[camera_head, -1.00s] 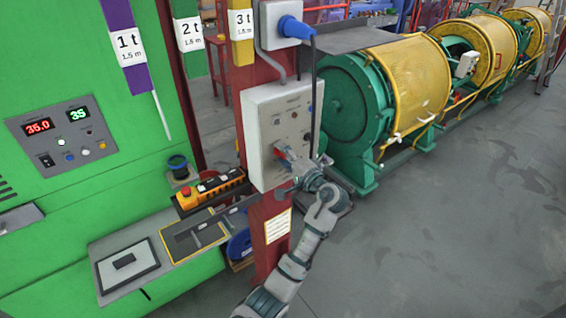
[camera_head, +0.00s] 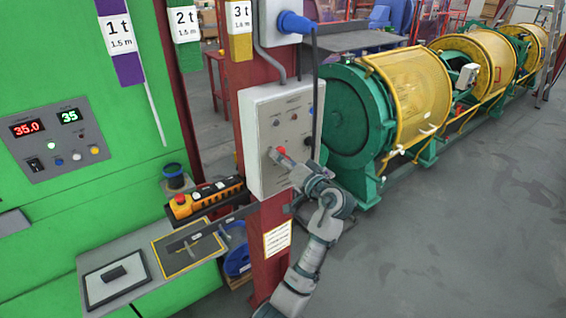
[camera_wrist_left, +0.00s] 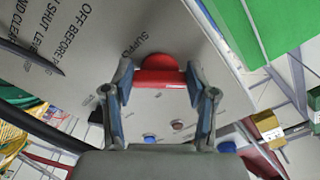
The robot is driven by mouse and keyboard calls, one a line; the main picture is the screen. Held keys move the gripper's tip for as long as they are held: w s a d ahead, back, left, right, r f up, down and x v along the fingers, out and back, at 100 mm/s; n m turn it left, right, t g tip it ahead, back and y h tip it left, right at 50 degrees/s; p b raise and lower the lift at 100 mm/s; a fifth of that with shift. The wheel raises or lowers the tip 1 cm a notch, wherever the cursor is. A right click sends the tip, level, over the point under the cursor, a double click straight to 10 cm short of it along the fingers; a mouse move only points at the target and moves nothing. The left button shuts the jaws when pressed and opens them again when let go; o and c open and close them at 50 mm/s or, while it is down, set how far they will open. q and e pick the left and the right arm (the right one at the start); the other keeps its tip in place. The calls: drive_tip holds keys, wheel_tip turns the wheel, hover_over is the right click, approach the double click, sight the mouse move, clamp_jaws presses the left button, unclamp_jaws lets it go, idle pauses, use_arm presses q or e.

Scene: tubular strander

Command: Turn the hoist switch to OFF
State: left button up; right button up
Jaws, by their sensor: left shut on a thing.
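The hoist switch (camera_head: 281,150) is a red rotary handle on the front of a light grey control box (camera_head: 262,112). The left wrist view shows the red handle (camera_wrist_left: 160,76) as a bar between the fingertips, with a rounded red part behind it. My left gripper (camera_head: 286,158) reaches the box from below right and is shut on the handle. The left wrist view shows its two fingers (camera_wrist_left: 160,92) on either side of the handle. In the head view the gripper partly hides the switch, and its setting is not readable. My right gripper is not in view.
The box is on a red post (camera_head: 268,265). A black cable (camera_head: 314,95) hangs from a blue plug (camera_head: 296,22) close to my gripper. An orange pendant (camera_head: 205,197) lies at the left. The green and yellow strander (camera_head: 410,95) stands behind. Grey floor at right is clear.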

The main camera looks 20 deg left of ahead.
use_arm(q)
drive_tip(key=shift+f, duration=0.2)
drive_tip(key=o, duration=1.2)
drive_tip(key=shift+d, duration=0.1)
drive_tip(key=shift+c, duration=0.2)
drive_tip(key=shift+w+d, duration=0.1)
drive_tip(key=shift+d+r, duration=0.1)
drive_tip(key=v, duration=1.2)
